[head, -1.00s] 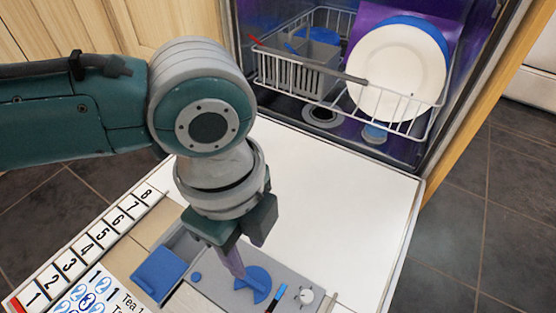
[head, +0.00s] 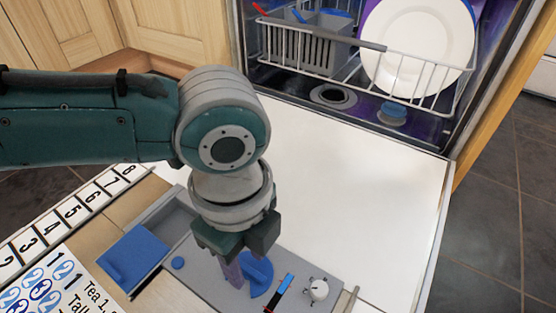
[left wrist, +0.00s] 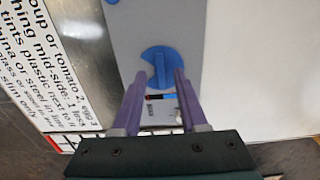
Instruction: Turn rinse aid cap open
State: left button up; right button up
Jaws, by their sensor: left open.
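The rinse aid cap (head: 259,272) is a round blue disc with a raised grip ridge, set in the grey dispenser panel (head: 210,276) on the open dishwasher door. It also shows in the left wrist view (left wrist: 159,57), with a notch on its left side. In the left wrist view the fingertips (left wrist: 167,76) stand apart, overlapping the cap's lower part on either side of the ridge. I cannot tell whether they touch it. My right gripper is not in view.
A blue flap (head: 136,257) stands open beside the grey compartment. The lower rack (head: 411,93) holds plates (head: 417,45).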

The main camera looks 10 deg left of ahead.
pick_arm(q)
jog(key=shift+f, duration=0.45)
grip_shut()
dwell(0.3)
